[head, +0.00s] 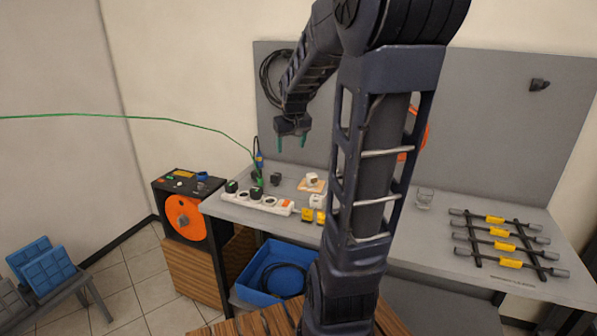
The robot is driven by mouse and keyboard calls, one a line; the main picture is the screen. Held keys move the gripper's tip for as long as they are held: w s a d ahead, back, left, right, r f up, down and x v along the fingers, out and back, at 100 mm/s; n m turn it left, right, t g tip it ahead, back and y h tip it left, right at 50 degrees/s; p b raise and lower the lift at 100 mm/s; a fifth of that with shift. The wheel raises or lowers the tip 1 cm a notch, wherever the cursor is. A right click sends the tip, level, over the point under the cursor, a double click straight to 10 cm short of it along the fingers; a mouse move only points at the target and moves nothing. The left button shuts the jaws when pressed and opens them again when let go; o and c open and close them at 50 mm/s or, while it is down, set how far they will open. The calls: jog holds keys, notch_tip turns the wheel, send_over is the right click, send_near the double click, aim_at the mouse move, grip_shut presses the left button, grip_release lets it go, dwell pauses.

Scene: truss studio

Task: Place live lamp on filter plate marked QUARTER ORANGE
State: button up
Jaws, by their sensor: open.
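My gripper (292,142) is open and empty, its green-tipped fingers pointing down above the back of the grey bench. A small tan-orange plate (303,188) lies on the bench below and right of it, with a small pale object (312,179) on top. I cannot tell whether that object is a lamp, nor read any plate marking. A white power strip (270,207) with dark plugs lies near the bench's left front edge. Yellow blocks (308,215) stand right of the strip. My arm hides the middle of the bench.
A green cable (190,123) hangs across the left to a blue-and-yellow connector (258,160). A black cabinet with an orange reel (185,218) stands left. A rack of several bars (500,245) and a clear glass (424,196) are right. A blue crate (250,270) sits below.

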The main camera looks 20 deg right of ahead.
jog(key=s+a, duration=0.3)
jog(key=s, duration=0.7)
jog(key=s+a, duration=0.3)
jog(key=s, duration=0.8)
jog(key=shift+r+y, duration=0.25)
jog(key=shift+y, duration=0.15)
